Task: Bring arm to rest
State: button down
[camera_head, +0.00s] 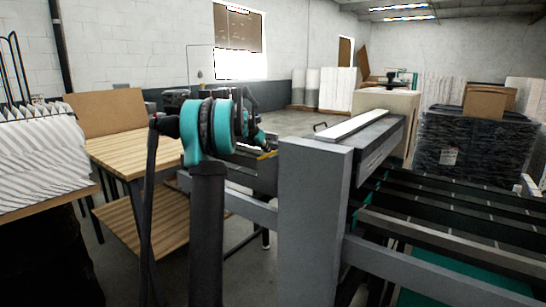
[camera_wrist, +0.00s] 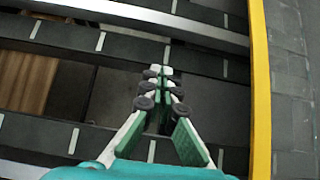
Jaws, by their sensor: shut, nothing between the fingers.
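My arm (camera_head: 208,185) stands in the middle of the head view, with a dark upright link and teal joints at its top, bent away from the camera. My gripper (camera_wrist: 161,73) shows in the wrist view with its pale and green fingers together at the tips. Nothing is held between them. It is above dark slats (camera_wrist: 225,97) with light marks. In the head view the fingers are not clearly visible behind the arm's joints.
A wooden table (camera_head: 125,150) and white pleated filters (camera_head: 40,150) are left. A yellow strip (camera_wrist: 260,90) runs along the right in the wrist view.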

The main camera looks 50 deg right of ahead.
jog(key=shift+v, duration=1.4)
jog(key=w+a+f+m+t+y, duration=0.1)
jog(key=w+a+f+m, duration=0.2)
jog(key=a, duration=1.1)
jog(key=w+a+f+m+t+y, duration=0.15)
jog(key=a+f+m, duration=0.25)
jog(key=a, duration=1)
jog(key=s+a+f+m+y, duration=0.1)
jog(key=s+a+f+m, duration=0.25)
jog(key=a, duration=0.65)
jog(key=s+a+f+m+y, duration=0.2)
jog(key=s+a+f, duration=0.15)
jog(key=a, duration=0.75)
jog(key=s+a+f+m+y, duration=0.1)
jog(key=s+a+f+m, duration=0.2)
jog(key=s+a+f, duration=0.3)
jog(key=s+a+f+m+y, duration=0.2)
jog(key=s+a+f, duration=0.4)
jog(key=s+a, duration=0.6)
jog(key=shift+a+f+m+t, duration=0.4)
jog(key=shift+a+m+t, duration=0.05)
jog(key=shift+m, duration=0.3)
jog(key=shift+d+y, duration=0.15)
jog(key=shift+y, duration=0.1)
